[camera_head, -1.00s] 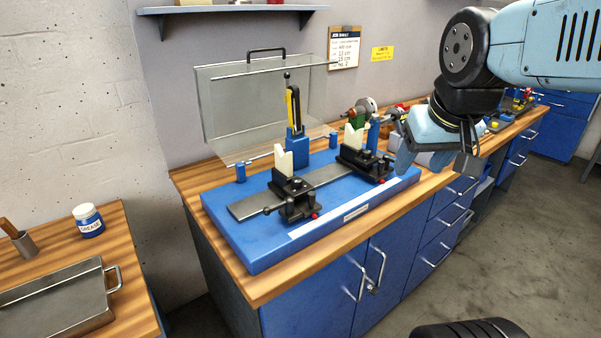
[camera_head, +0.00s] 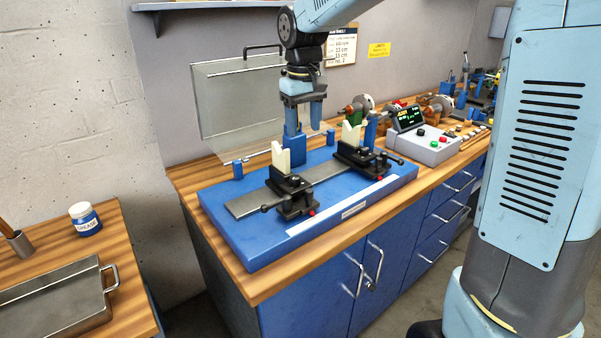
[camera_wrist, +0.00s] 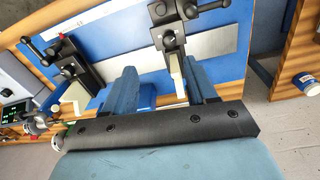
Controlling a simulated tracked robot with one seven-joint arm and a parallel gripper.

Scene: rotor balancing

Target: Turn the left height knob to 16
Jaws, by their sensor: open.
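The left support (camera_head: 292,190) is a black carriage on the grey rail, with a cream V-block (camera_head: 281,157) upright behind it. It has black knobs and levers and a small red knob; which one sets the height I cannot tell, and no scale is readable. The left support also shows in the wrist view (camera_wrist: 172,40). My gripper (camera_head: 304,118) points down, open and empty, above and behind the left support. In the wrist view its two fingers (camera_wrist: 160,72) stand apart, with the left support beyond them, near the right finger. Nothing is between them in a grip.
The right support (camera_head: 358,155) stands on the same rail and blue base (camera_head: 235,234). A blue post (camera_head: 297,150) is behind, close to my gripper. A clear guard (camera_head: 225,110) stands at the back. A display box (camera_head: 428,148) is at right. The base front is clear.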

